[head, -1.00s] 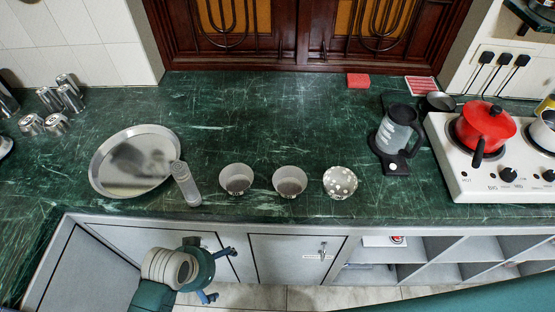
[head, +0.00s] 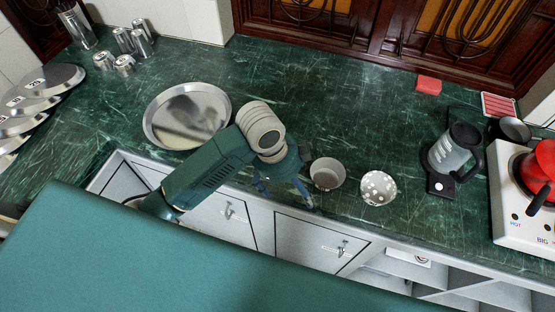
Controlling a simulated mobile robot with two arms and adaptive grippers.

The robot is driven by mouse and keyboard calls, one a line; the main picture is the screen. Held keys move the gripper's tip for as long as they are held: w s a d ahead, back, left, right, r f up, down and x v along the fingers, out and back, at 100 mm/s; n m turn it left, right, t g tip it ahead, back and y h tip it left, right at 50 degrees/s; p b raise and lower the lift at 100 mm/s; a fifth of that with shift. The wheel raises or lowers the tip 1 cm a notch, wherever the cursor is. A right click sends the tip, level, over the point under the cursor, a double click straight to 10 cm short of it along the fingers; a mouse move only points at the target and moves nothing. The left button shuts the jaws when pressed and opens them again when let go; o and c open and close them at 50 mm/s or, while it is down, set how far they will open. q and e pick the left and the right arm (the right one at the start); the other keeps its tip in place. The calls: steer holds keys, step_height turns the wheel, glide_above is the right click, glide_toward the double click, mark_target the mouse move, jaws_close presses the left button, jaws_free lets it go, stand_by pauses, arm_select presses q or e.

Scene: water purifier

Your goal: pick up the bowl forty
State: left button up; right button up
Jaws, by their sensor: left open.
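A grey bowl (head: 327,174) stands on the green counter just right of my left gripper (head: 286,193). A white-spotted bowl (head: 379,188) stands farther right, near the front edge. I cannot tell which bowl is bowl forty. My left gripper is open, its fingers over the counter's front edge. My arm and gripper hide the spot left of the grey bowl, where another grey bowl and a clear cylinder showed earlier. My right gripper is not in view.
A round metal tray (head: 187,116) lies left of my arm. Metal cups (head: 131,41) stand at the back left. A blender jug (head: 455,149) and a stove with a red pot (head: 539,167) are at the right. The counter (head: 310,85) behind the bowls is clear.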

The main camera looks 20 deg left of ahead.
arm_select(q)
steer(key=w+a+r+m, duration=0.1)
steer(key=w+a+r+m+y, duration=0.1)
steer(key=w+m, duration=0.1)
steer(key=w+a+r+m, duration=0.1)
steer(key=w, duration=0.1)
steer(key=shift+g, duration=0.4)
steer(key=w+a+r+m+y, duration=0.2)
steer(key=w+a+r+m, duration=0.2)
steer(key=a, duration=0.1)
steer(key=shift+g, duration=0.3)
steer(key=f, duration=0.2)
steer(key=f+p, duration=0.1)
steer(key=f, duration=0.1)
steer(key=shift+d+f, duration=0.2)
steer(key=shift+f, duration=0.15)
steer(key=f+p, duration=0.1)
steer(key=f, duration=0.1)
steer(key=d+f+p, duration=0.1)
steer(key=f, duration=0.2)
steer(key=shift+s, duration=0.1)
steer(key=shift+f, duration=0.25)
steer(key=c, duration=1.3)
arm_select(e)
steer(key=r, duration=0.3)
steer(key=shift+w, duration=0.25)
